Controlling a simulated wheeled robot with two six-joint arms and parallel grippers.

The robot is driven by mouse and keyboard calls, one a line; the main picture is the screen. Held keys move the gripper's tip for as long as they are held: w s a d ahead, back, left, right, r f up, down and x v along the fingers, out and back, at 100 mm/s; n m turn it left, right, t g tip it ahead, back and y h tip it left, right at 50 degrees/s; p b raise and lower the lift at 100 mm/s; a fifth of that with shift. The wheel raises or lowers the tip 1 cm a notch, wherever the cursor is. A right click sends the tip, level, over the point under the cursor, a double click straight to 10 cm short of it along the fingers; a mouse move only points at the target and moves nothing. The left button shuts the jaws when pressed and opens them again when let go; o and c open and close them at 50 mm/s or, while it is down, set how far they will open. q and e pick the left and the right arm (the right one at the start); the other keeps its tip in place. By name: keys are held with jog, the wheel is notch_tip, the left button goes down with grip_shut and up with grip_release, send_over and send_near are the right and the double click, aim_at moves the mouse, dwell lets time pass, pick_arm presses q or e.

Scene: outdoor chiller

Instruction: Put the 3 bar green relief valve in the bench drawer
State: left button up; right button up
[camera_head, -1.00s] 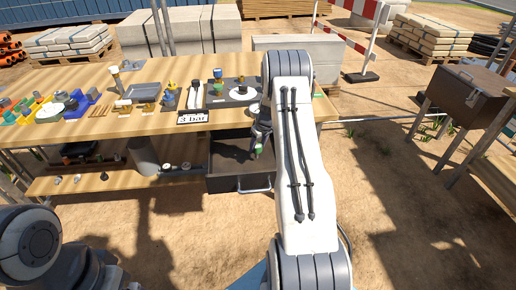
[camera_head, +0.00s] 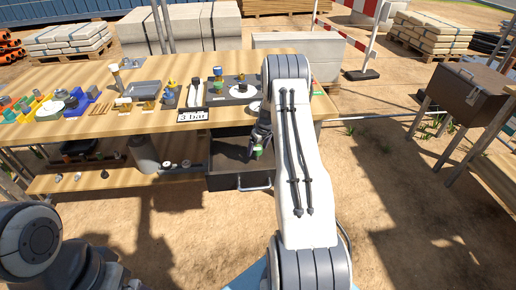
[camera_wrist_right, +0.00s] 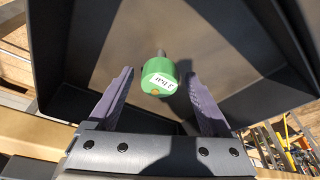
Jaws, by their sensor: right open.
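The green relief valve (camera_head: 257,152) is at the open drawer (camera_head: 225,183) under the bench, by my right gripper (camera_head: 259,146). In the right wrist view the valve (camera_wrist_right: 158,77) shows a white label that appears to read 3 bar, a brassy end and a dark stem. The right gripper (camera_wrist_right: 159,72) is open, its purple-grey fingers on both sides of the valve with gaps. The dark drawer interior (camera_wrist_right: 100,40) lies behind the valve. Whether the valve touches the drawer floor is unclear. Of my left arm only links show, at lower left.
The wooden bench (camera_head: 130,122) holds several fittings, a grey tray (camera_head: 142,90) and a "3 bar" sign (camera_head: 192,115) at its front edge. A lower shelf (camera_head: 110,182) is left of the drawer. A brown metal box (camera_head: 470,92) stands at right. Sandy ground in front is open.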

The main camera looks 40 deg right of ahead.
jog(key=shift+r, duration=0.3)
jog(key=b+v, duration=0.1)
jog(key=v, duration=1.1)
jog(key=s+a+r+n+y, duration=0.1)
jog(key=a+r, duration=0.2)
jog(key=a, duration=0.7)
jog(key=s+a+r+n+g, duration=0.1)
jog(key=s+a+r, duration=0.1)
jog(key=a, duration=0.8)
jog(key=s+a+r+n+y, duration=0.1)
jog(key=a+r+n, duration=0.15)
jog(key=a, duration=0.75)
jog(key=s+a+r+n+g, duration=0.1)
jog(key=s+a+r, duration=0.2)
jog(key=s+a, duration=0.75)
jog(key=s+a+n+g, duration=0.1)
jog(key=s+a+n, duration=0.1)
jog(key=s, duration=1.4)
jog(key=shift+a+f+h, duration=0.35)
jog(key=shift+f+h, duration=0.05)
